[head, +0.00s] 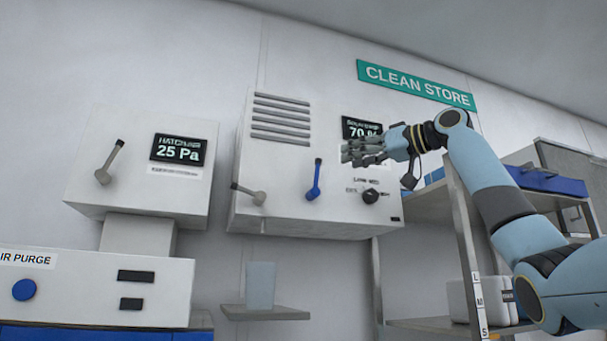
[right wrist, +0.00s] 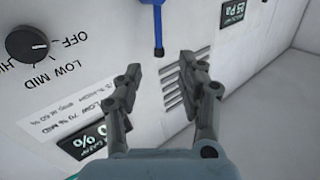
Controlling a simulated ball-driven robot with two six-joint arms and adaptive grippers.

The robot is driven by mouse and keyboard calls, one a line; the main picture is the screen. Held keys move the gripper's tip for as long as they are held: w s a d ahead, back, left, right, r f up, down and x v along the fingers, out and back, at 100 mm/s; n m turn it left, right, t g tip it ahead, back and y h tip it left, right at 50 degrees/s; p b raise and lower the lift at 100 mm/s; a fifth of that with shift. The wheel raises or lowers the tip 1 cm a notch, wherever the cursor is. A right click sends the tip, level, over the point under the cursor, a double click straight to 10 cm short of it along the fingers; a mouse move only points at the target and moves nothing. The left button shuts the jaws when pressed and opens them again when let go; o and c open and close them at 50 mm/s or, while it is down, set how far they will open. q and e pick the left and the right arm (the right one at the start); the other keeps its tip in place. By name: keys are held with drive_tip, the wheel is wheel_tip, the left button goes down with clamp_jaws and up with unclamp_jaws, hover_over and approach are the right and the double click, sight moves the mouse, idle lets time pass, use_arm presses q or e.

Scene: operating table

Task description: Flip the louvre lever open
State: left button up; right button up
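A wall unit (head: 262,165) with louvre slats (head: 282,118) carries two levers. The blue lever (head: 314,180) stands almost upright, its tip up; it also shows at the top of the right wrist view (right wrist: 158,28). The grey lever (head: 250,194) has a dark tip and slants up to the left. I cannot read which one is the louvre lever. My right gripper (head: 347,153) is in front of the unit's right part, above and right of the blue lever. In the right wrist view the gripper (right wrist: 174,62) is open and empty, apart from the lever. My left gripper is out of view.
A dark knob (head: 370,196) and a display (head: 361,129) are on the same unit. A second unit (head: 138,165) with a grey lever (head: 109,163) is to its left. A small shelf (head: 265,313) holds a pale container (head: 261,285) below. A metal rack (head: 462,225) stands at right.

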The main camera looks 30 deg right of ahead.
sight(319, 168)
drive_tip(key=p+x, duration=0.2)
drive_tip(key=x, duration=0.5)
drive_tip(key=shift+w+a+p, duration=0.25)
drive_tip(key=shift+a+p, duration=0.05)
drive_tip(key=shift+p, duration=0.1)
drive_tip(key=shift+p+x, duration=0.3)
drive_tip(key=shift+x, duration=0.85)
drive_tip(key=shift+d+f, duration=0.1)
drive_tip(key=shift+d, duration=0.05)
drive_tip(key=c, duration=0.4)
clamp_jaws()
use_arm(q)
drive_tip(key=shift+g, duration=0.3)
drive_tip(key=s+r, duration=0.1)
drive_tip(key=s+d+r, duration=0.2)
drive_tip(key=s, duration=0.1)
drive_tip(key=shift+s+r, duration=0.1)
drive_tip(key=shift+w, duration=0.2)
